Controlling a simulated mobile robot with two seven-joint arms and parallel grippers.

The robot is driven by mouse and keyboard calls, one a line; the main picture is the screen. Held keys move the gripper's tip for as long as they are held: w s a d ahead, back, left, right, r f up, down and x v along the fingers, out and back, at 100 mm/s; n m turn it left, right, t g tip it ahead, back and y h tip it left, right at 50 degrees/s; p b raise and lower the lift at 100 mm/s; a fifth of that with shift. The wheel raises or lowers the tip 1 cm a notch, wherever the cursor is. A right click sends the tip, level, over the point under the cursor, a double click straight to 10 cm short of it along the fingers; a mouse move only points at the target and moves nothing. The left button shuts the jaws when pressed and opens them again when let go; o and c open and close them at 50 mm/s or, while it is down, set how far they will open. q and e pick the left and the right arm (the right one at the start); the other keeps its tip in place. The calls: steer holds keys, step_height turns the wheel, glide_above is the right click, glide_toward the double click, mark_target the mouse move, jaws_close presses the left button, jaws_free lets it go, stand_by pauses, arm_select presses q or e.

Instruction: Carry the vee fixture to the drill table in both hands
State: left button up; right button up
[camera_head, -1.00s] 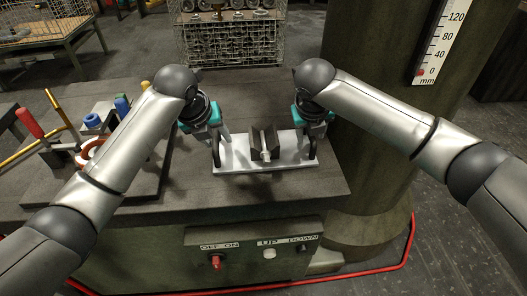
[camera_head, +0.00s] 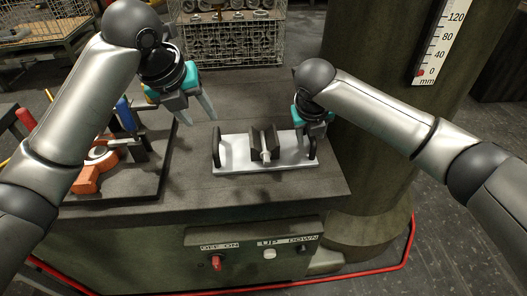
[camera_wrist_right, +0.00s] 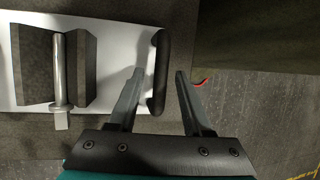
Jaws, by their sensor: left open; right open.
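The vee fixture (camera_head: 238,165) is a pale plate with a dark vee block, a metal clamp pin and an upright dark handle at each end. It sits flat on the dark drill table (camera_head: 200,192); its plate also shows in the right wrist view (camera_wrist_right: 110,50). My left gripper (camera_head: 201,121) is open and empty, above and left of the left handle (camera_head: 216,147), clear of it. My right gripper (camera_wrist_right: 157,74) is open at the right handle (camera_wrist_right: 160,65), which shows between its fingers; I cannot tell whether they touch it.
A dark board (camera_head: 125,190) with tools and an orange clamp-like part lies at left on the bench. A wire basket of metal parts (camera_head: 235,40) stands behind. A thick column (camera_head: 375,120) rises at right. The front panel has a red switch (camera_head: 216,262).

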steer(key=v, duration=1.2)
